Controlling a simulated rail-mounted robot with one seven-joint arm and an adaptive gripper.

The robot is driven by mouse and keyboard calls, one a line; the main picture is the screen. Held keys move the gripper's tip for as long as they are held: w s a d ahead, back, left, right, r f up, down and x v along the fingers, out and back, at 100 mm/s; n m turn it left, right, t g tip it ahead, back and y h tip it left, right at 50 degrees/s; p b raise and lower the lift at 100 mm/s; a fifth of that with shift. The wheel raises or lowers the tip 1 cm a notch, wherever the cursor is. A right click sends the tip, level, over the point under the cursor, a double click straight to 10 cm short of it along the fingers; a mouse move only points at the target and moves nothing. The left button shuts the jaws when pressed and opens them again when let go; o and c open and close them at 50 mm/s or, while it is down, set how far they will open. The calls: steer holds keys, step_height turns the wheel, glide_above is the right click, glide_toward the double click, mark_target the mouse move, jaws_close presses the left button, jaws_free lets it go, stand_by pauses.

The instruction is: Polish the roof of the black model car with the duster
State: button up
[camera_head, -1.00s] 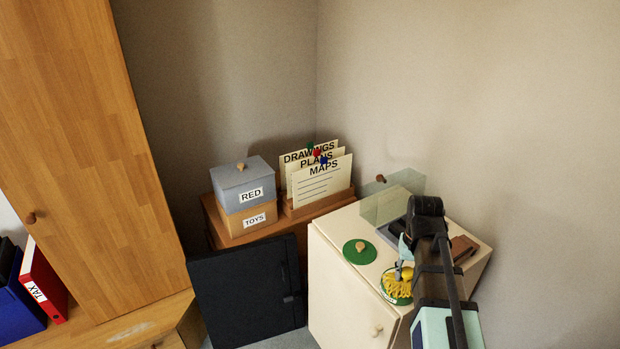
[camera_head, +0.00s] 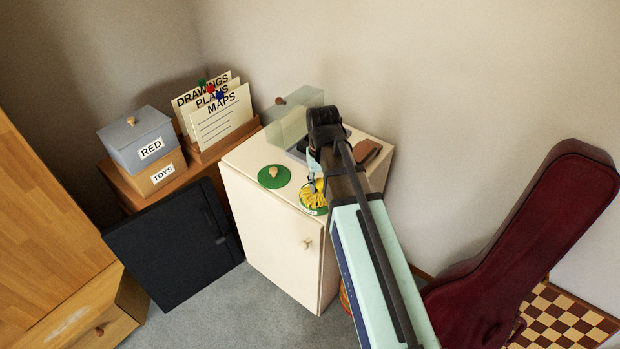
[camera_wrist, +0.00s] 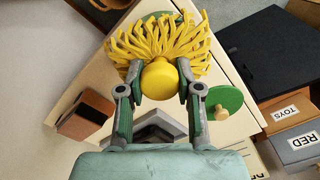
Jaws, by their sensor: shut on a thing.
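The duster (camera_head: 313,196) has yellow strands and a round yellow handle end. It sits at a green round base (camera_head: 311,209) on the cream cabinet top. In the wrist view the duster (camera_wrist: 158,38) spreads its strands beyond my fingers. My gripper (camera_wrist: 158,80) is shut on the duster's yellow handle, with one finger at each side. In the head view my gripper (camera_head: 316,178) is over the duster, partly hidden by my arm. I cannot make out the black model car; my arm and gripper hide part of the cabinet top.
On the cream cabinet (camera_head: 262,215) are a green disc with a wooden knob (camera_head: 274,176), a clear case (camera_head: 288,128) behind, and a brown block (camera_head: 366,152) at right. A box labelled RED (camera_head: 137,140) and a file rack are left. A dark red instrument case (camera_head: 530,240) stands right.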

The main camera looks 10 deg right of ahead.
stand_by(0.3)
steer(key=shift+w+a, duration=0.3)
steer(key=shift+w, duration=0.55)
steer(key=shift+f, duration=0.65)
stand_by(2.0)
steer(key=shift+s+p, duration=0.1)
steer(key=shift+p, duration=0.2)
steer(key=shift+r+p, duration=2.85)
steer(key=shift+r, duration=0.75)
